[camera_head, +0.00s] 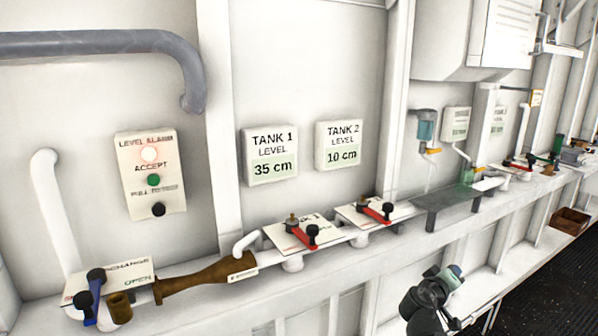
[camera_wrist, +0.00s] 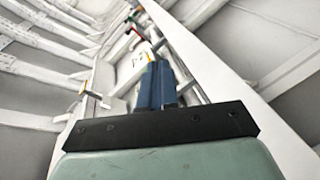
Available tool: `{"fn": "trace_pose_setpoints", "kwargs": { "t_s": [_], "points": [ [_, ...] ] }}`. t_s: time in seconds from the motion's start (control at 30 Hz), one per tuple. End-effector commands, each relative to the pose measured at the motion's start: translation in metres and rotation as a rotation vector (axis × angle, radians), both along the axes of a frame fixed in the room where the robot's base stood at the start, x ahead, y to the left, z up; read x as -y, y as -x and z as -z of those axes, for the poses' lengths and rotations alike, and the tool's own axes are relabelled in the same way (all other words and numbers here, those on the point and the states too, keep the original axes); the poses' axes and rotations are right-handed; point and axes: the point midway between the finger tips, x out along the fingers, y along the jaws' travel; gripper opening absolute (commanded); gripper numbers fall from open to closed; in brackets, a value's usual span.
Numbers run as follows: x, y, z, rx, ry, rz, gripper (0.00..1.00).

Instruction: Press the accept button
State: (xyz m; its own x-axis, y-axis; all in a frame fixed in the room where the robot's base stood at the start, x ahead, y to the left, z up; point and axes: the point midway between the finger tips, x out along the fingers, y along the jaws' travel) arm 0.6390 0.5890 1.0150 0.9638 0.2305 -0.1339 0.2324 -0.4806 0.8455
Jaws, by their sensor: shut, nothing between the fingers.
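A white alarm panel (camera_head: 135,185) is fixed to the wall at the left of the head view. Under the "ACCEPT" label is a green button (camera_head: 153,180). Below it is a black knob (camera_head: 158,209) with a label I cannot read surely. My gripper (camera_wrist: 157,82) is shut and empty in the wrist view, its blue-grey fingers together. In the head view part of my dark arm shows at the bottom right of centre, far from the panel. The panel is not recognisable in the wrist view.
Signs for tank 1 (camera_head: 270,155) and tank 2 (camera_head: 340,147) read 35 cm and 10 cm. A ledge below carries red-handled valves (camera_head: 306,238), a brown pipe piece (camera_head: 205,276) and a blue-handled valve (camera_head: 93,300). A grey pipe (camera_head: 100,43) runs above the panel. The panel's front is unobstructed.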

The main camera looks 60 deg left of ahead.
Motion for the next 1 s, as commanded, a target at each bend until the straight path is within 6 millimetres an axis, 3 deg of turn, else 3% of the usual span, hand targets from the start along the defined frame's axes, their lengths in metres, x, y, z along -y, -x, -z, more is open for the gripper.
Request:
{"fn": "trace_pose_setpoints", "kwargs": {
  "t_s": [0.2, 0.57, 0.8, 1.0],
  "points": [
    [-0.049, 0.036, -0.068, 0.107, -0.032, -0.088, 0.0],
    [-0.113, 0.112, -0.168, 0.255, -0.086, -0.215, 0.0],
    [-0.149, 0.177, -0.223, 0.325, -0.126, -0.289, 0.0],
    [-0.175, 0.243, -0.255, 0.348, -0.164, -0.342, 0.0]
  ]
}}
